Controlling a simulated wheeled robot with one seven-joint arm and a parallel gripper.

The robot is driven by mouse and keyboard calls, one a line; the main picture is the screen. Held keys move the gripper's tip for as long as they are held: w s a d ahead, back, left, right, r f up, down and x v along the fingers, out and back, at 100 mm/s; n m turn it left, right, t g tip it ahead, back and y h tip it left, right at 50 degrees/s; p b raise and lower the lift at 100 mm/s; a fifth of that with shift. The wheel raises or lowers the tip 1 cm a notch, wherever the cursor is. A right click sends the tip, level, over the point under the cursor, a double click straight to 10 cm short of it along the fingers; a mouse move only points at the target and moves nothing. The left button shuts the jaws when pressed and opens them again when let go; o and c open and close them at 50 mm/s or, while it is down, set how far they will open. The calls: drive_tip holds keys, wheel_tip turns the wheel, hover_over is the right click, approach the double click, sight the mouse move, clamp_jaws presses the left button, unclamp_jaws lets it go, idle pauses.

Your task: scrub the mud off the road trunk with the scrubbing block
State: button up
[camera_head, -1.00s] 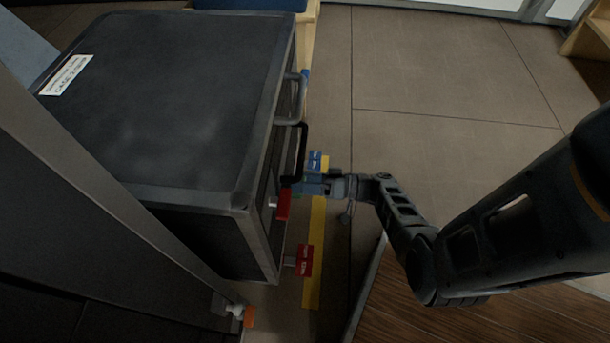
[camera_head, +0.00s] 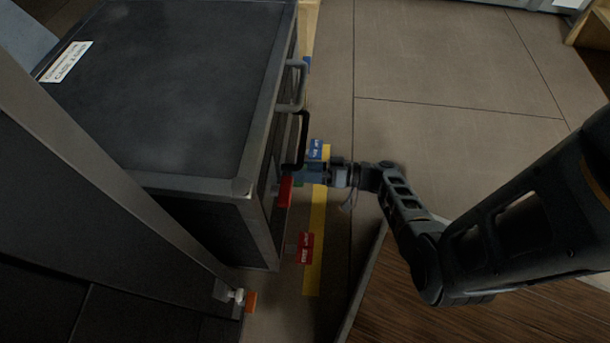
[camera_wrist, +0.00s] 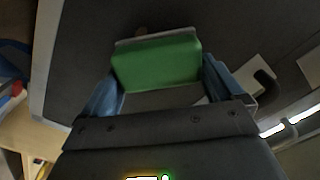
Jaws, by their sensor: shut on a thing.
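The road trunk (camera_head: 205,75) is a large dark case with grey metal edges and a white label on its lid, at the left in the head view. Its dark side panel (camera_wrist: 85,65) fills much of the wrist view. My gripper (camera_head: 313,173) is low beside the trunk's right side, near a black handle. In the wrist view its blue fingers are shut on the green scrubbing block (camera_wrist: 157,64), which has a pale far edge and faces the panel. I cannot tell whether they touch. A small brownish patch, possibly mud (camera_wrist: 140,31), shows just beyond the block, mostly hidden by it.
Red latches or tags (camera_head: 305,248) and a blue tag (camera_head: 316,149) are near the trunk's side. A yellow floor stripe (camera_head: 314,225) runs alongside. A wooden surface (camera_head: 470,317) lies at the lower right. The floor (camera_head: 440,70) beyond is clear.

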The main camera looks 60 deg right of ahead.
drive_tip(key=shift+w+d+b, duration=0.2)
drive_tip(key=shift+d, duration=0.25)
drive_tip(key=shift+w+d+b, duration=0.2)
drive_tip(key=shift+d, duration=0.25)
drive_tip(key=shift+w+d, duration=0.35)
drive_tip(key=shift+d, duration=0.5)
drive_tip(key=shift+w+d, duration=0.3)
drive_tip(key=shift+d, duration=0.5)
drive_tip(key=shift+s, duration=0.1)
drive_tip(key=shift+s+a+p, duration=0.3)
drive_tip(key=shift+s+a, duration=0.1)
drive_tip(key=shift+a, duration=0.75)
drive_tip(key=shift+s+a+p, duration=0.3)
drive_tip(key=shift+s+a, duration=0.05)
drive_tip(key=shift+a, duration=0.85)
drive_tip(key=shift+s+a+p, duration=0.3)
drive_tip(key=shift+s+a, duration=0.1)
drive_tip(key=shift+a, duration=0.75)
drive_tip(key=b+v, duration=0.1)
drive_tip(key=v, duration=0.5)
